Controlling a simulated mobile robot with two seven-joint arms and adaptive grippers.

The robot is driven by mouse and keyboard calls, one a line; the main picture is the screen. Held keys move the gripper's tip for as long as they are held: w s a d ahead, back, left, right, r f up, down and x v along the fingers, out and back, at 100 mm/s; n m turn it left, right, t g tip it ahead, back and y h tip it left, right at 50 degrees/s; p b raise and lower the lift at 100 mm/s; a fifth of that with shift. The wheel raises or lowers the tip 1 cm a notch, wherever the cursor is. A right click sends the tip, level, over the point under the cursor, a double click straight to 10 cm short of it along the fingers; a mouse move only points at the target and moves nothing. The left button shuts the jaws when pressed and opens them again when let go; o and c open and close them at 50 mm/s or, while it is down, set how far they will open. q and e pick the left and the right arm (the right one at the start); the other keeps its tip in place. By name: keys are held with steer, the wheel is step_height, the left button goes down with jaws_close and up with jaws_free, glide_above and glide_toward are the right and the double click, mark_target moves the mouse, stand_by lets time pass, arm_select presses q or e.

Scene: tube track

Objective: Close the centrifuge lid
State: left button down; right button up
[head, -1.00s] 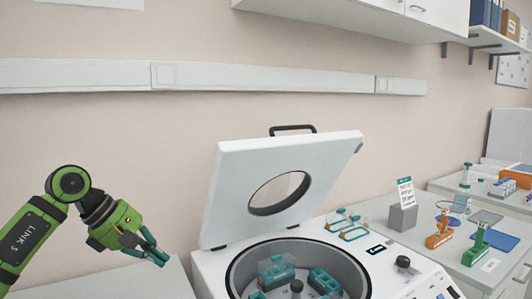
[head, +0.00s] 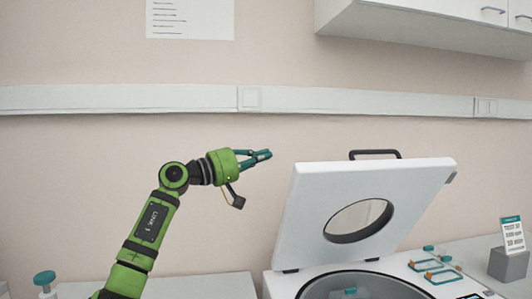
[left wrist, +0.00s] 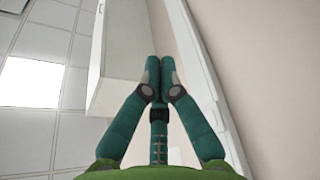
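The white centrifuge lid (head: 302,216) stands open and tilted back, with a round window and a dark handle (head: 375,154) on its top edge. The centrifuge body (head: 279,283) is below it, cut off by the bottom of the head view; only part of its round bowl (head: 360,287) shows. My left gripper (head: 268,155) is raised to the left of the lid, at about the handle's height, apart from it. Its fingertips are together with nothing between them in the left wrist view (left wrist: 159,62). My right gripper is not in view.
Teal-framed racks (head: 436,270) lie right of the lid, near a grey block with a sign card (head: 512,235). A white cabinet (head: 400,25) hangs on the wall above. The air between my left gripper and the lid is clear.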

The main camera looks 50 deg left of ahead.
arm_select(q)
steer(key=r+p+x, duration=0.1)
steer(key=p+x, duration=0.3)
steer(key=x, duration=0.3)
steer(key=shift+s+d+f, duration=0.45)
steer(key=shift+d+f, duration=0.35)
steer(key=shift+s+d+f, duration=0.45)
steer(key=shift+d+f, duration=0.3)
steer(key=shift+f, duration=0.05)
